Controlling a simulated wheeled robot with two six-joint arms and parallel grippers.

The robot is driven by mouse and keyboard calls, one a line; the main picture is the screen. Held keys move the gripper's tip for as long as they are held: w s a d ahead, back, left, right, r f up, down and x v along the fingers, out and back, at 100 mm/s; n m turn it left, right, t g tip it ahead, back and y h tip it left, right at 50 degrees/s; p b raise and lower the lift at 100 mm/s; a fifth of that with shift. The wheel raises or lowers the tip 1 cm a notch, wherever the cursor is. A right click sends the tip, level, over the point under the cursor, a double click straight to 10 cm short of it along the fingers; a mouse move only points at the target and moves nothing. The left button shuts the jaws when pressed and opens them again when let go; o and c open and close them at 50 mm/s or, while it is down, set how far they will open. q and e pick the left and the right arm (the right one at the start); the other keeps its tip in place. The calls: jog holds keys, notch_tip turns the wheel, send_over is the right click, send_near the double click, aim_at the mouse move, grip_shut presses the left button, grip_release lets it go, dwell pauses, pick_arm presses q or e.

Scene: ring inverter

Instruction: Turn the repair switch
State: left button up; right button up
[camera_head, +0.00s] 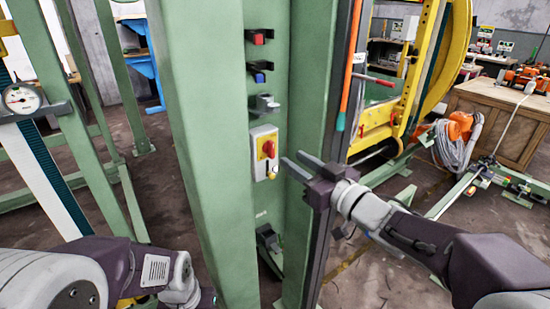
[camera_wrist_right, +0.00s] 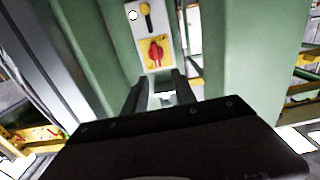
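The switch box (camera_head: 257,155) is a pale panel on the green column. It has a red rotary knob (camera_head: 268,149) on a yellow plate, with a small yellow-tipped lever (camera_head: 271,171) below. Which control is the repair switch is not labelled legibly. My right gripper (camera_head: 292,158) is open and empty, just right of the box, its fingers pointing toward the column. In the right wrist view, the red knob (camera_wrist_right: 156,53) lies ahead of the spread fingers (camera_wrist_right: 160,92), apart from them. My left arm shows at lower left, but its fingers are not visible.
Red (camera_head: 258,38) and blue (camera_head: 259,76) parts sit on brackets above the box, with a grey bracket (camera_head: 264,104) below them. An orange bar (camera_head: 348,70) stands right of the column. A gauge (camera_head: 22,98) is at left. A yellow frame (camera_head: 415,80) and wooden cabinet (camera_head: 500,115) stand at right.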

aim_at(273, 145)
jog(key=b+x, duration=0.1)
jog(key=x, duration=0.7)
jog(key=shift+w+d+f, duration=0.1)
jog(key=shift+w+a, duration=0.3)
jog(key=shift+w, duration=0.2)
grip_shut()
